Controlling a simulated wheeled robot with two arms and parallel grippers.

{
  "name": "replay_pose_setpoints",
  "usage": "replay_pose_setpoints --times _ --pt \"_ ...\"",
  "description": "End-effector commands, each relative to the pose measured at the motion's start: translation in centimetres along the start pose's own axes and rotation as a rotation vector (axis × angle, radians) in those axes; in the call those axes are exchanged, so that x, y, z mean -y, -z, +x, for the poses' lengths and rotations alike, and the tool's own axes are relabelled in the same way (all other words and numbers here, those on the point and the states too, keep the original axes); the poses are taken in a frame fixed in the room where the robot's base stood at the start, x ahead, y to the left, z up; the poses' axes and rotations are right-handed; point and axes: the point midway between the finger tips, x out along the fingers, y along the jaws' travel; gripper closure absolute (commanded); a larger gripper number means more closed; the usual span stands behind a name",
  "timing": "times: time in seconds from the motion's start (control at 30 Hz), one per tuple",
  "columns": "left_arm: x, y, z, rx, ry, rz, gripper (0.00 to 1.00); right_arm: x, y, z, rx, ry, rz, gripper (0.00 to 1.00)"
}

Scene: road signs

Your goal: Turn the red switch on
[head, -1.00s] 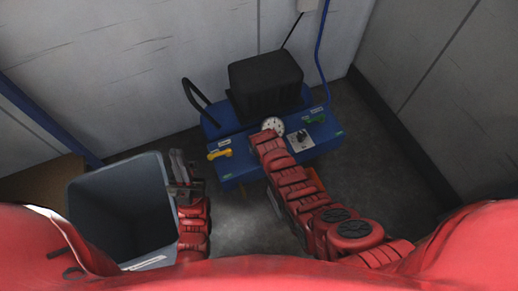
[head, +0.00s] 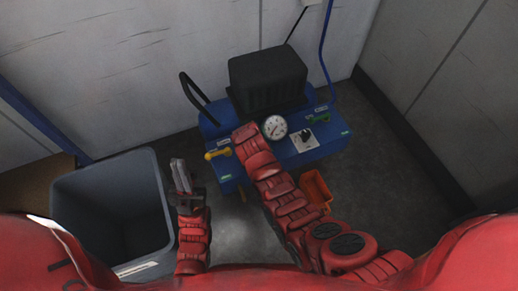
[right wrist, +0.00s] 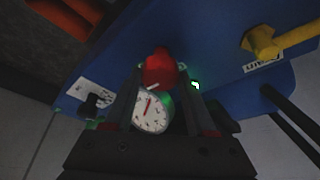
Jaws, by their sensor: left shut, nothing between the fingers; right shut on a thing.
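The red switch (right wrist: 160,69) shows in the right wrist view on the blue machine's panel, between the fingers of my right gripper (right wrist: 158,84), which is shut on it. A small green light (right wrist: 195,85) glows beside it. In the head view my right arm covers the switch and the right gripper. The blue machine (head: 310,152) stands by the back wall. My left gripper (head: 180,176) is shut and empty, beside the grey bin and apart from the machine.
The panel has a white gauge (head: 275,127), a yellow handle (head: 217,154), a green handle (head: 318,119) and a black knob on a white plate (head: 303,140). A grey bin (head: 158,190) stands at left. An orange-red container (head: 316,188) sits on the floor beside my right arm.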

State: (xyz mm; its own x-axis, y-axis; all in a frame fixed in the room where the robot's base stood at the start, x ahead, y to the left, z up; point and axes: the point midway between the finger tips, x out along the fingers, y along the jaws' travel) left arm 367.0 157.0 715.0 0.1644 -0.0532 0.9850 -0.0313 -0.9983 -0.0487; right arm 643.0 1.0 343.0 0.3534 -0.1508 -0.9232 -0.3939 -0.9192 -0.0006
Motion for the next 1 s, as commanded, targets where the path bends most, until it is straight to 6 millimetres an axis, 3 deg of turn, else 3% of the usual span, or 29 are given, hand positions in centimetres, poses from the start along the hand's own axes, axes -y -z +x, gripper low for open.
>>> replay_pose_setpoints --times 0.37,0.4,0.53,0.83,1.0 --pt "0.0 0.0 -0.1 0.000 0.000 0.000 1.00 0.1 0.0 0.0 0.001 0.001 0.003 0.99" --pt "0.0 0.0 -0.1 0.000 0.000 0.000 1.00 0.1 0.0 0.0 0.001 0.001 0.003 0.38" --pt "0.0 0.0 -0.1 0.000 0.000 0.000 1.00 0.0 0.0 0.0 0.001 0.000 0.003 0.15" --pt "0.0 0.0 0.0 0.000 0.000 0.000 1.00 0.0 0.0 -0.1 0.001 -0.001 0.003 0.14" --pt "0.0 0.1 0.4 0.000 0.000 0.000 1.00 0.0 -0.1 -1.2 0.002 -0.002 0.002 0.14"
